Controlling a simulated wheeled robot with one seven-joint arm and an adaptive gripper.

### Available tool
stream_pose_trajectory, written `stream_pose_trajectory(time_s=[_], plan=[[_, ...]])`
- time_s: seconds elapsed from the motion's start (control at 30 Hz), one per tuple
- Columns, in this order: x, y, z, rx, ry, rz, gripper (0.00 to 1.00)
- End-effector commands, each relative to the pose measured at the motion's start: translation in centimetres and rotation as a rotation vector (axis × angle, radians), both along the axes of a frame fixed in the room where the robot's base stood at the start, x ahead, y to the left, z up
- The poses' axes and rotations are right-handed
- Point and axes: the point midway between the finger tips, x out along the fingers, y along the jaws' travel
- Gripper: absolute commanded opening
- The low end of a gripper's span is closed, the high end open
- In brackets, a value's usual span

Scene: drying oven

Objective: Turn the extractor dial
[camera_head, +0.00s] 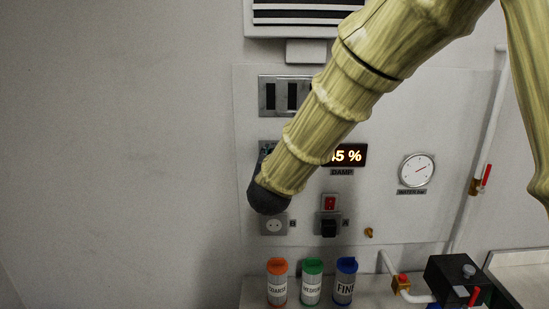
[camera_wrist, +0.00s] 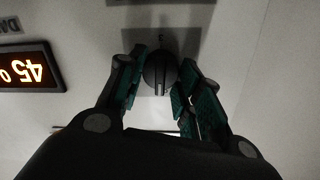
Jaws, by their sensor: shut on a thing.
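The extractor dial (camera_wrist: 158,72) is a round dark knob with a pointer line, on a grey square plate (camera_wrist: 186,42) on the wall. In the wrist view my gripper (camera_wrist: 161,80) has its green-padded fingers on either side of the dial and is shut on it. In the head view my arm's dark end covers the dial and most of its plate, and the gripper itself is largely hidden. A lit damp display (camera_head: 349,155) reading 45 %, its first digit partly covered, is just right of the arm; it also shows upside down in the wrist view (camera_wrist: 30,68).
Above is a switch plate (camera_head: 268,97). Below are a socket (camera_head: 274,225), a red switch (camera_head: 330,203) and a black plug (camera_head: 328,228). A round gauge (camera_head: 417,170) is to the right. Orange (camera_head: 278,282), green (camera_head: 312,282) and blue-capped (camera_head: 345,282) jars stand on the ledge.

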Motion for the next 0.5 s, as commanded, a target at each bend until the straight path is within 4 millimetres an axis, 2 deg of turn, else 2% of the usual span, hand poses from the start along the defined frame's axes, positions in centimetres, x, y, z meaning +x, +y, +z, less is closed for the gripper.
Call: stream_pose_trajectory(time_s=[0.5], plan=[[-0.13,0.02,-0.51,-0.065,0.009,0.001,0.11]])
